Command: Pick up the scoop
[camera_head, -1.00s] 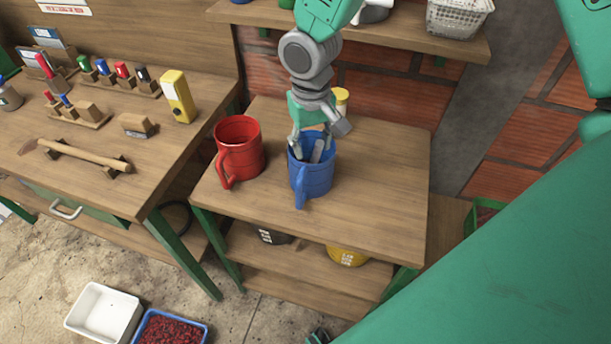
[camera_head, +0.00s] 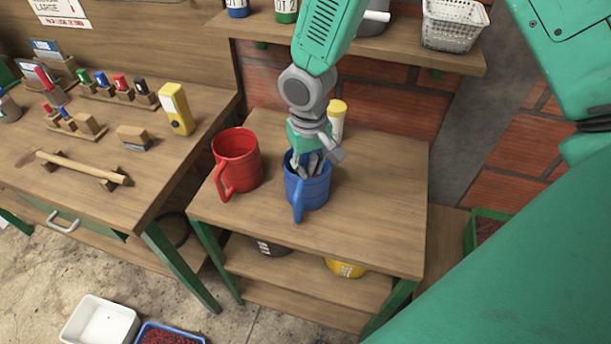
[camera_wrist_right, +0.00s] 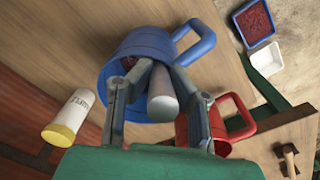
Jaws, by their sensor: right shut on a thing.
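A blue mug-like container (camera_head: 311,190) with a side handle stands on the wooden table. My right gripper (camera_head: 309,165) reaches down into its mouth from above. In the right wrist view, the gripper's fingers (camera_wrist_right: 160,72) are closed on a grey, rounded handle (camera_wrist_right: 162,97), which appears to be the scoop's, inside the blue container (camera_wrist_right: 150,45). The scoop's lower part is hidden. Some dark red content shows beside it. A red mug (camera_head: 237,158) stands just left of the blue one. My left gripper is not in view.
A yellow-capped white bottle (camera_head: 337,118) stands behind the blue container. A shelf (camera_head: 400,47) with a white basket (camera_head: 453,25) hangs above the back. A workbench (camera_head: 90,205) with markers and a hammer is at the left. The table's right side is clear.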

